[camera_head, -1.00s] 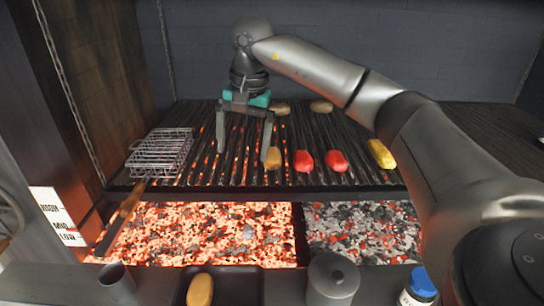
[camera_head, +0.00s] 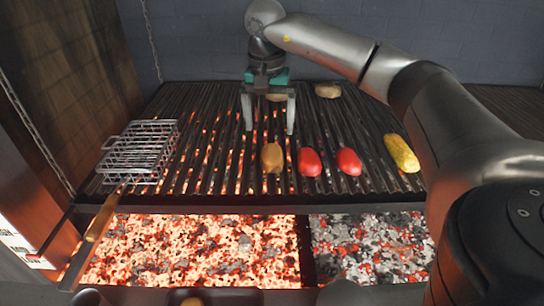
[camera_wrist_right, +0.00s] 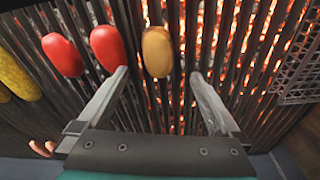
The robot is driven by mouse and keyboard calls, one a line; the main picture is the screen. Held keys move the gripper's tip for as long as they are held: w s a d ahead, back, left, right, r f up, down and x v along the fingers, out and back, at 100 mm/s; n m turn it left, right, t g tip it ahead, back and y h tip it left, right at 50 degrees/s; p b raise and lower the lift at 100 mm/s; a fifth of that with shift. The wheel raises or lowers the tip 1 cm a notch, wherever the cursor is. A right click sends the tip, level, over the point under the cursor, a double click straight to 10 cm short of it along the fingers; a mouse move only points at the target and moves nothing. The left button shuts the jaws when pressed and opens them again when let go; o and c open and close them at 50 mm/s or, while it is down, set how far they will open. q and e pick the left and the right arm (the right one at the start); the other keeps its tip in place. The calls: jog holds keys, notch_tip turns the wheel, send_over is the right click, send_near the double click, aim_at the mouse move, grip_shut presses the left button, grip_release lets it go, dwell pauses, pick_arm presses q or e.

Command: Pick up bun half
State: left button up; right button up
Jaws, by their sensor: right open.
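A tan, rounded oblong piece (camera_head: 272,157), which could be a bun half, lies on the grill bars, left of two red pieces. It also shows in the wrist view (camera_wrist_right: 157,52). My right gripper (camera_head: 269,127) points down, open and empty, behind this piece. In the wrist view its fingers (camera_wrist_right: 160,75) are spread, with the tan piece lying just beyond the gap between the tips. Another tan piece (camera_head: 328,90) lies at the back of the grill; one more (camera_head: 276,97) is partly hidden behind my right gripper. My left gripper is out of view.
Two red pieces (camera_head: 309,162) (camera_head: 349,161) and a yellow corn cob (camera_head: 402,153) lie to the right. A wire basket (camera_head: 140,150) with a wooden handle sits on the left. Glowing coals (camera_head: 195,250) burn below the front edge. Bare bars lie between basket and tan piece.

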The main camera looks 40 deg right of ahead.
aim_at(272, 152)
jog(key=f, duration=0.3)
jog(key=d+f, duration=0.1)
jog(key=f, duration=0.5)
jog(key=shift+w+d, duration=0.15)
jog(key=shift+w, duration=0.15)
jog(key=c, duration=1.2)
